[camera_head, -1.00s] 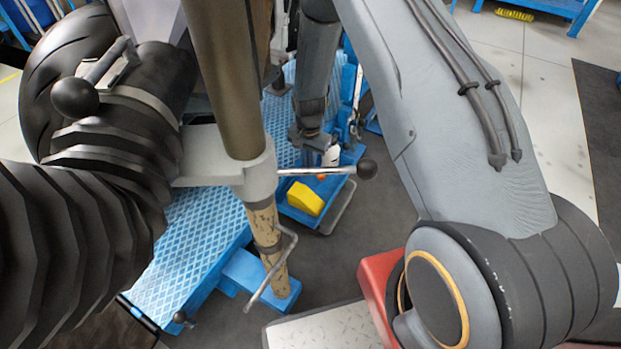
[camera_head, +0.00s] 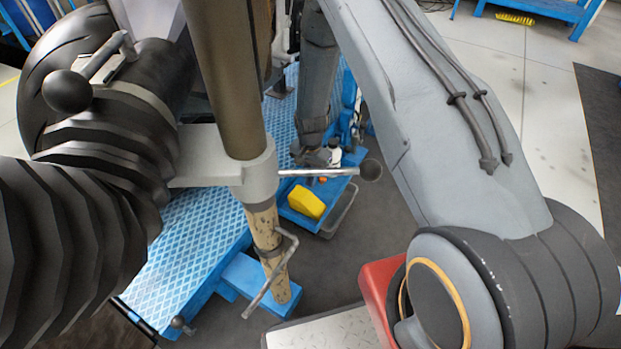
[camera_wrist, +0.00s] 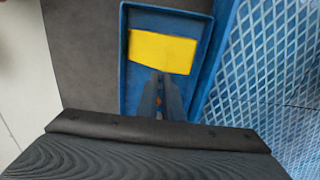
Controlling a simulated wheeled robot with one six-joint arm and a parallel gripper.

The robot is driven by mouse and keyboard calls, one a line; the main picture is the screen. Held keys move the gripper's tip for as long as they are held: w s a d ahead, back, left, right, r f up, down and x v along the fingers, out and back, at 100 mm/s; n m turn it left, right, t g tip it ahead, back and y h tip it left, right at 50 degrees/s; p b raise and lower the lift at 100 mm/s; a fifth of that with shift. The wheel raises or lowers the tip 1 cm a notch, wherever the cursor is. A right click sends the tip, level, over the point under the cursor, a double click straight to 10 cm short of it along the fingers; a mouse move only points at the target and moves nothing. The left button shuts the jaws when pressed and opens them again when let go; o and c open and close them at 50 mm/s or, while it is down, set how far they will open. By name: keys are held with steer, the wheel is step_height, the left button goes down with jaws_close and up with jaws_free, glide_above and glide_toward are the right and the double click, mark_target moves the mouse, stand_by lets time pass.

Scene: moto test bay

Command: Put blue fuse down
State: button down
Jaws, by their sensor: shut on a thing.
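My gripper shows in the wrist view (camera_wrist: 161,92) as two narrow dark fingers close together, pointing down over a blue tray (camera_wrist: 133,75). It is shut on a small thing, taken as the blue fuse. The fuse is too small and too hidden between the fingers to make out. In the head view my gripper hangs at the tray's (camera_head: 327,218) far end, and its tips are partly hidden by a lever. I cannot tell whether the fuse touches the tray.
A yellow block (camera_wrist: 162,52) lies in the tray; it also shows in the head view (camera_head: 306,204). A blue textured platform (camera_wrist: 270,60) stands right beside the tray in the wrist view. Grey floor (camera_head: 385,235) is clear.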

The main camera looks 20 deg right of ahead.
steer(key=shift+f, duration=0.3)
steer(key=c, duration=1.9)
jaws_free()
step_height(320, 180, up, 13)
steer(key=p, duration=0.2)
steer(key=shift+r+p, duration=0.15)
steer(key=shift+p, duration=0.2)
steer(key=shift+r, duration=0.1)
